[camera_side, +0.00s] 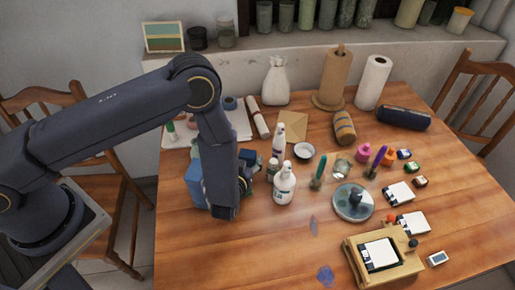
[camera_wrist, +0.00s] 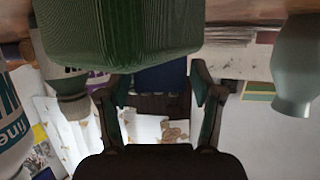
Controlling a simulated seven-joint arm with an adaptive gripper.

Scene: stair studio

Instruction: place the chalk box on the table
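I cannot tell for certain which object is the chalk box. A blue box (camera_side: 196,183) stands on the table, partly hidden behind my arm in the side view. In the wrist view, a dark blue block (camera_wrist: 160,78) shows between my fingertips, below a large green ribbed object (camera_wrist: 120,30). My gripper (camera_wrist: 160,92) has its two fingers spread apart; whether they touch the blue block is unclear.
The wooden table (camera_side: 300,235) has free room at its front left. White pump bottles (camera_side: 284,185) stand close right of my gripper. A round lidded dish (camera_side: 353,202), a wooden holder (camera_side: 383,258) and small boxes (camera_side: 398,194) stand farther right. Paper rolls (camera_side: 372,82) stand at the back.

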